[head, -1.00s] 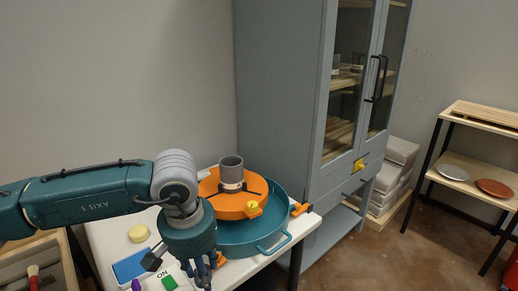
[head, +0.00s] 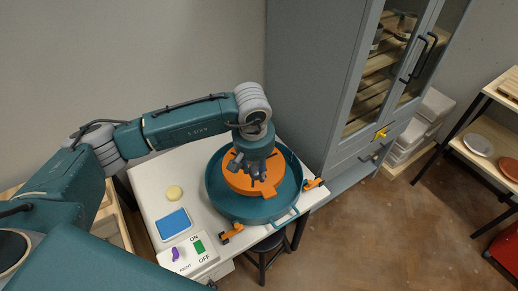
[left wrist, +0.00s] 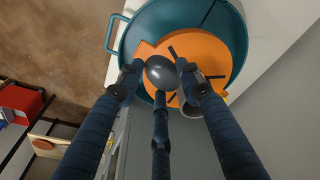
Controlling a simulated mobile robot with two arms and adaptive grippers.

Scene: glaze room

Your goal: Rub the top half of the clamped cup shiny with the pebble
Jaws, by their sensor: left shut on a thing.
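My left gripper (head: 258,172) is over the orange wheel head (head: 238,178), which sits in a teal round basin (head: 222,205) on a white table. In the left wrist view its fingers (left wrist: 160,75) are shut on a dark, glossy, egg-shaped pebble (left wrist: 160,68). The grey cup (left wrist: 184,106) shows partly there, behind the fingers and on the orange disc. Whether the pebble touches the cup cannot be told. In the head view the gripper hides the cup. My right gripper is not in view.
A control panel (head: 206,262) with a purple knob and a green switch is at the table's front. A grey cabinet (head: 310,80) stands close behind on the right.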

